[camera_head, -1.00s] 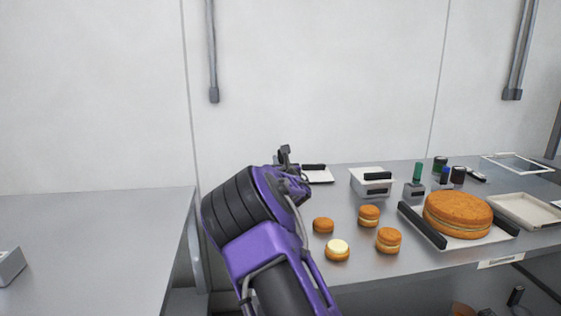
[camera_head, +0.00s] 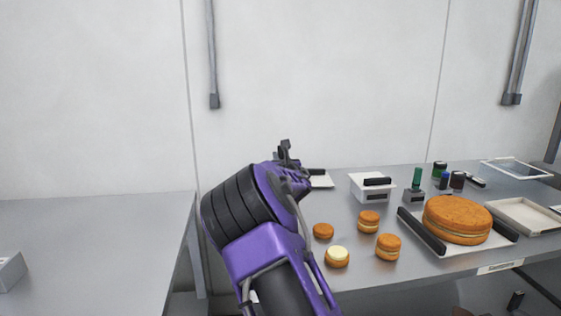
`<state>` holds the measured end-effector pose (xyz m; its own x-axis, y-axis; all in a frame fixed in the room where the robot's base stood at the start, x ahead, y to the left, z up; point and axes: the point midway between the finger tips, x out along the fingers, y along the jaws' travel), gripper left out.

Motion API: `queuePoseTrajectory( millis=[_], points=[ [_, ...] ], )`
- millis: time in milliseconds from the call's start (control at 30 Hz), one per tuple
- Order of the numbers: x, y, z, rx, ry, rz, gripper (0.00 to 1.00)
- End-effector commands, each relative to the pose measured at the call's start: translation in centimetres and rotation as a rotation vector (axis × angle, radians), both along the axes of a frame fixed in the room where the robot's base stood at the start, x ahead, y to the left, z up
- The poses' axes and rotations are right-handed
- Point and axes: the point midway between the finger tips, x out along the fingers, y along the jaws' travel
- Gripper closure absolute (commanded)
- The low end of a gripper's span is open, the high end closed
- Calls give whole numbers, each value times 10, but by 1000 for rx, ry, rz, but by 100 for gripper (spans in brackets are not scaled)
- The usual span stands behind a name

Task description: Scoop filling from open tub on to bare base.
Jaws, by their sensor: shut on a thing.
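My gripper (camera_head: 289,158) is at the end of my purple and black arm, seen from behind above the back of the bench. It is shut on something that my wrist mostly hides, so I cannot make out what. A white tub (camera_head: 369,188) with a black bar stands to its right; its inside is hard to see. A plain orange-brown base (camera_head: 323,231) lies bare on the bench, below and right of the gripper. A round with pale filling on top (camera_head: 337,257) lies in front of it. Two closed filled rounds (camera_head: 368,222) (camera_head: 388,247) sit to the right.
A large filled cake (camera_head: 457,218) sits on a tray with black side bars (camera_head: 420,231). Behind are a grey block (camera_head: 414,196), a green item (camera_head: 417,178) and small jars (camera_head: 440,169). An empty pale tray (camera_head: 525,216) is at right. A white tray (camera_head: 321,181) is partly behind my gripper.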

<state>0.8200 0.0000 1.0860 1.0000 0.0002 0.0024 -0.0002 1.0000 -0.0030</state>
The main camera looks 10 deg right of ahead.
Motion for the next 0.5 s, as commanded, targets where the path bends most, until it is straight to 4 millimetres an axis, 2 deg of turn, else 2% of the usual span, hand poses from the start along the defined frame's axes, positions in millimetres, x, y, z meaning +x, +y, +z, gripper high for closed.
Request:
queuePoseTrajectory(
  millis=[500],
  points=[
    [0,1,40,1,-3,1,100]
  ],
)
